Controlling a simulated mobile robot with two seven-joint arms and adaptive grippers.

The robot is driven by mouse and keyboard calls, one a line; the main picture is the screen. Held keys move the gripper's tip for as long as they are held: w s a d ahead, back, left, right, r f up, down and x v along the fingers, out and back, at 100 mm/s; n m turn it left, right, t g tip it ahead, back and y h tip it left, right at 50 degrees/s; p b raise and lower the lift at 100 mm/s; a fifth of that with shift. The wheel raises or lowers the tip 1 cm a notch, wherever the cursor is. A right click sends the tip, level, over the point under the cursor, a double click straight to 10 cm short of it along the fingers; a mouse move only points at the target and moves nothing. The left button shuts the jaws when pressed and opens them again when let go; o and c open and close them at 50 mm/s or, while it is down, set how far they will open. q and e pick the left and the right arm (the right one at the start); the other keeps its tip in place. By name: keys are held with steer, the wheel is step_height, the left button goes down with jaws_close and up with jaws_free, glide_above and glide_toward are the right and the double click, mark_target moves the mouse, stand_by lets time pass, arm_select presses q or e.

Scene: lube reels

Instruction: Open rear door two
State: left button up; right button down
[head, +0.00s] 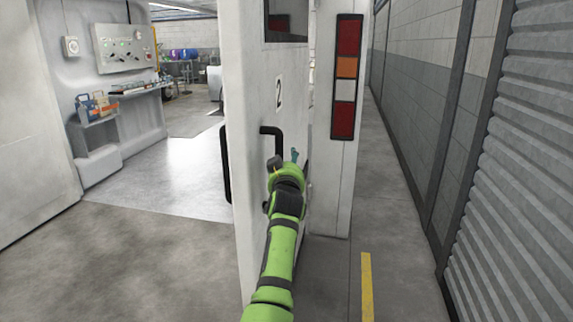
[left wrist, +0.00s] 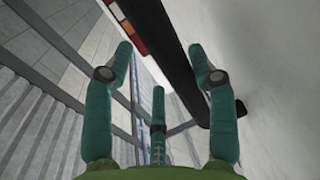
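Rear door two (head: 250,90) is a white panel marked with a black "2" (head: 279,94). It stands swung open, with the interior visible to its left. A black bar handle (head: 271,130) is on its face. My left gripper (head: 284,163) is in front of the door, just below the handle's top. In the left wrist view its teal fingers (left wrist: 163,58) are spread apart. The handle (left wrist: 165,50) runs diagonally past the fingertips, close to the right finger; I cannot tell whether they touch. My right gripper is not in view.
A tail-light strip (head: 346,78) is on the white body post right of the door. A grey wall with a corrugated shutter (head: 520,190) runs along the right. A white panel (head: 30,130) stands at far left. The concrete floor between it and the door is clear.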

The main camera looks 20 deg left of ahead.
arm_select(q)
step_height(320, 180, up, 10)
stand_by(0.5)
